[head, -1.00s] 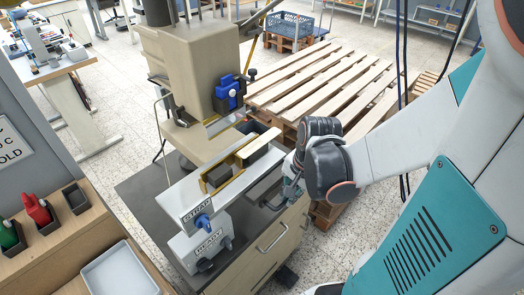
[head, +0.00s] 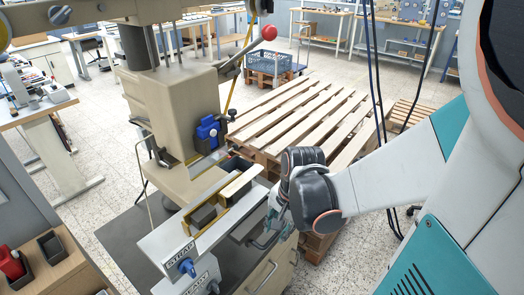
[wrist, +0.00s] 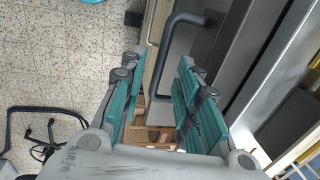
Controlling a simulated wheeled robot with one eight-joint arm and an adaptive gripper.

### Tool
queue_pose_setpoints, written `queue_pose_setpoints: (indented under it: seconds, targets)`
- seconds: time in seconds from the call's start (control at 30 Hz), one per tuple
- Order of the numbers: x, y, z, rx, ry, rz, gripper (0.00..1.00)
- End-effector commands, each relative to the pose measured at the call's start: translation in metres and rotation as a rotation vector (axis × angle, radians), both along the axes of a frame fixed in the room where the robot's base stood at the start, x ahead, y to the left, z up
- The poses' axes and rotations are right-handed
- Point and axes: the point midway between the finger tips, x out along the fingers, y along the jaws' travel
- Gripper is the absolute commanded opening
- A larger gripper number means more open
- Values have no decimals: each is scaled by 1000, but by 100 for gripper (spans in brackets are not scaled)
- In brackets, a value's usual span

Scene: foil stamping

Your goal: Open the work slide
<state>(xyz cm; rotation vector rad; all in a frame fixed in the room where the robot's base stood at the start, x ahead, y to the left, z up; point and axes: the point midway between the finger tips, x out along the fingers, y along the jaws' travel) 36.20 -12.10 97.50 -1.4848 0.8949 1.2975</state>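Contact with the handle cannot be made out. In the head view, my gripper (head: 277,222) is beside the slide's right side.
The beige press head (head: 175,105) with a blue unit (head: 208,132) stands above the slide. A drawer with a bar handle (head: 262,275) is below. A wooden pallet (head: 300,112) lies behind my arm. Cables (wrist: 45,135) show at left in the wrist view.

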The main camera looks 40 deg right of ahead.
Motion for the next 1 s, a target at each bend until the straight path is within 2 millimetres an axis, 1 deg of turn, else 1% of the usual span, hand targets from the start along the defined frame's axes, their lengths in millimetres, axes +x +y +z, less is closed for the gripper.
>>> queue_pose_setpoints:
  seconds: [0.03,0.53,0.73,1.0]
  targets:
    - [-8,3,5,0,0,1,30]
    - [-17,-1,52,-1,2,-5,30]
    - [-19,-2,61,-1,2,-5,30]
    - [-20,-2,62,-1,2,-5,30]
